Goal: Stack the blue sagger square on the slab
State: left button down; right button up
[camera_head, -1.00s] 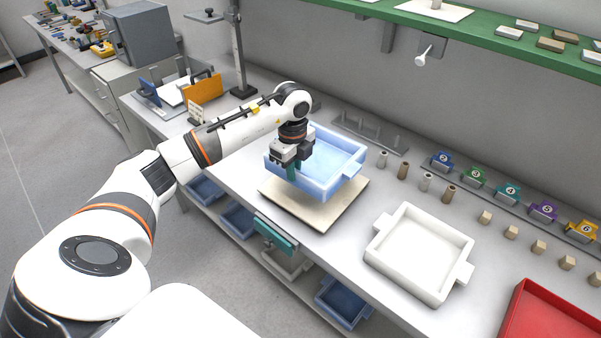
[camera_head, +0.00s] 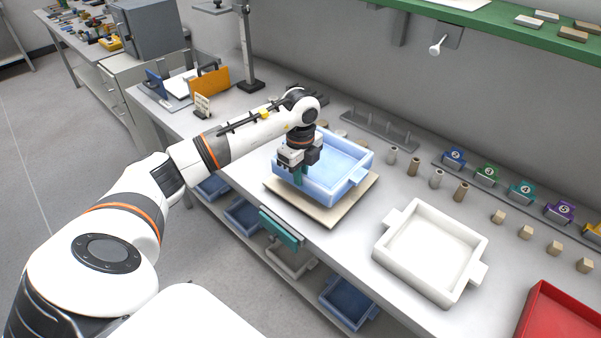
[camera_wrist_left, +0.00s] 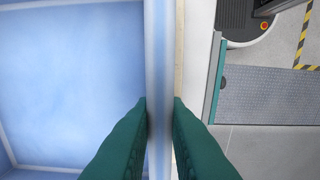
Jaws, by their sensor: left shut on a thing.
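The blue sagger (camera_head: 352,163) is an open light-blue tray with side lugs. It sits over the cream slab (camera_head: 333,216) on the bench, roughly square to it, with slab showing along the front edges. I cannot tell whether its base touches the slab. My left gripper (camera_head: 299,174) is shut on the sagger's near-left wall. In the left wrist view the green fingers (camera_wrist_left: 160,105) pinch that wall (camera_wrist_left: 159,50) from both sides, with the sagger's floor (camera_wrist_left: 70,75) to the left. A thin strip of slab (camera_wrist_left: 179,50) shows beyond the wall. My right gripper is out of view.
A white sagger (camera_head: 430,250) stands to the right on the bench, with a red tray (camera_head: 560,315) beyond it. Small cylinders (camera_head: 414,166), tan blocks (camera_head: 526,232) and numbered holders (camera_head: 487,173) line the back. A green shelf (camera_head: 500,14) runs above.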

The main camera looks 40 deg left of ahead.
pick_arm(q)
jog(key=shift+r, duration=0.25)
jog(key=shift+d+f, duration=0.1)
jog(key=shift+f, duration=0.15)
jog(key=shift+f+b, duration=0.75)
jog(key=shift+f, duration=0.45)
jog(key=shift+f, duration=0.45)
